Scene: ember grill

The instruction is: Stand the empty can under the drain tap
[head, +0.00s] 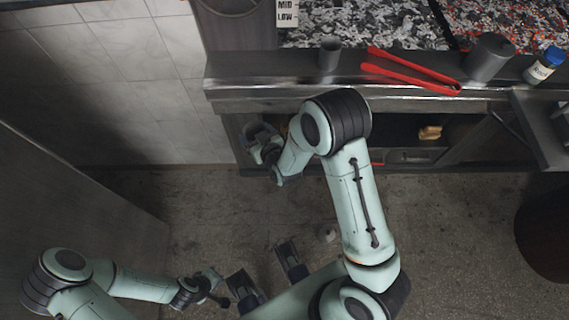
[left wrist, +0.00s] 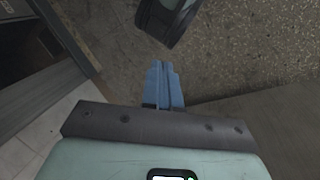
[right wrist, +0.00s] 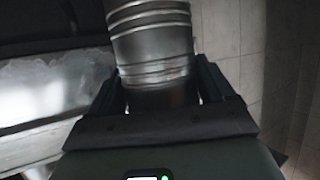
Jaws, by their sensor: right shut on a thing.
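The can (right wrist: 152,45) is a ribbed bare-metal cylinder that fills the top middle of the right wrist view. My right gripper (right wrist: 160,95) is shut on it, with one finger on each side. In the head view my right gripper (head: 262,150) is low at the left end of the grill's front, by the open space under the counter. The can is mostly hidden there by the hand. My left gripper (head: 217,289) is low over the floor at the lower left. Its fingertips (left wrist: 164,85) are together with nothing between them. I cannot make out the drain tap.
The steel counter (head: 240,95) holds a grey cup (head: 329,54), red tongs (head: 410,70), a larger grey canister (head: 489,57) and a blue-capped jar (head: 544,65). A yellowish block (head: 430,132) sits on the shelf below.

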